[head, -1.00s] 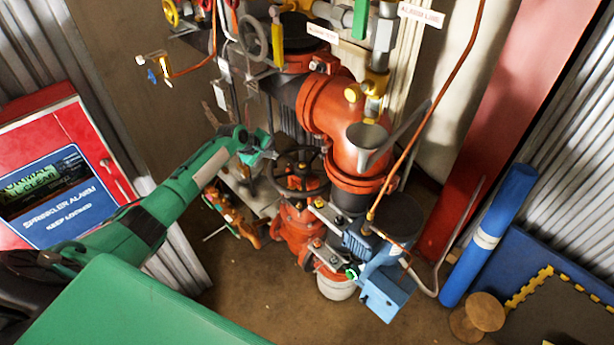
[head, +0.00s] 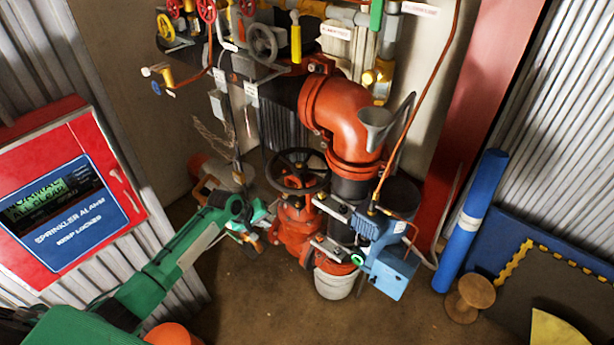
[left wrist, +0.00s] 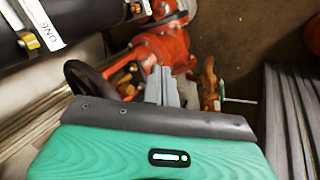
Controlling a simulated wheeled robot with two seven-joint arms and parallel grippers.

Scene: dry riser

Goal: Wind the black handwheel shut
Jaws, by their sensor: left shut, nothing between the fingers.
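The black handwheel (head: 298,168) sits on top of an orange-red valve (head: 296,222) in the middle of the head view. Its rim and spokes show clearly. My left gripper (head: 265,216) is just left of and lower in the picture than the wheel, beside the valve body. In the left wrist view its grey fingers (left wrist: 163,86) are together with nothing between them. Part of the dark wheel rim (left wrist: 80,78) shows left of the fingers there, partly hidden by the gripper body. I see no clear contact with the wheel. My right gripper is not in view.
A large orange pipe elbow (head: 340,105) and a grey funnel (head: 376,125) stand right of and above the wheel. A blue box (head: 390,272) is at lower right of the valve. The red alarm cabinet (head: 120,190) is at left. Floor in front is clear.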

